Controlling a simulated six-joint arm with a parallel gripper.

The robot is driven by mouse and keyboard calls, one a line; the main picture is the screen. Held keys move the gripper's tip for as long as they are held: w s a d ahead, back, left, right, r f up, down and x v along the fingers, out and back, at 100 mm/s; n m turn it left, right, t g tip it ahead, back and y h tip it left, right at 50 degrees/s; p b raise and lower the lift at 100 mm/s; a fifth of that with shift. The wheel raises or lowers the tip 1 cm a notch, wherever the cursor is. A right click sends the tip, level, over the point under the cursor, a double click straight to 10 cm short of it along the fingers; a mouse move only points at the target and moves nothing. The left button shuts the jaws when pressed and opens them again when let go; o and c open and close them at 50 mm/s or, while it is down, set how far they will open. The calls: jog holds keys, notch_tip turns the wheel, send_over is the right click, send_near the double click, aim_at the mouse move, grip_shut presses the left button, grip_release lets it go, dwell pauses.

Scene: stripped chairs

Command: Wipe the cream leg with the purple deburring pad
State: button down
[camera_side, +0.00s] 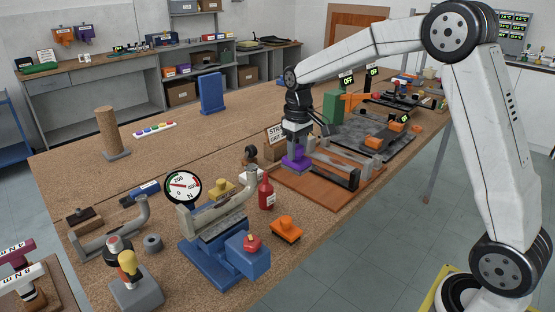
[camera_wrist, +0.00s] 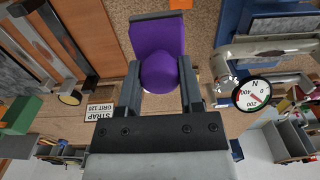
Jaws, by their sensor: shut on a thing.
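My gripper (camera_side: 296,146) is shut on the purple deburring pad (camera_side: 293,161), which has a round knob on top. In the wrist view the pad (camera_wrist: 155,35) sits between the two fingers (camera_wrist: 159,78), with its flat plate beyond them. The pad is near the left end of the brown board; I cannot tell whether it touches anything there. A curved cream leg (camera_side: 188,219) is at the blue vise, to the left of my gripper and apart from the pad. It also shows at the right of the wrist view (camera_wrist: 232,52).
The blue vise (camera_side: 213,262) stands at the front, with a round dial gauge (camera_side: 183,187) behind it. A red bottle (camera_side: 266,194) stands between vise and brown board (camera_side: 318,199). An orange block (camera_side: 286,229) lies in front. A grey curved part (camera_side: 100,246) lies left.

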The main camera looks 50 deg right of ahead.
jog(key=w+a+r, duration=0.8)
jog(key=w+r, duration=0.1)
jog(key=shift+w+a, duration=0.25)
jog(key=shift+a, duration=0.15)
jog(key=shift+f, duration=0.1)
jog(key=f, duration=0.8)
jog(key=shift+s, duration=0.35)
notch_tip(320, 180, up, 8)
jog(key=shift+w+r, duration=0.15)
jog(key=shift+w, duration=0.2)
dwell(1.1)
dwell(0.5)
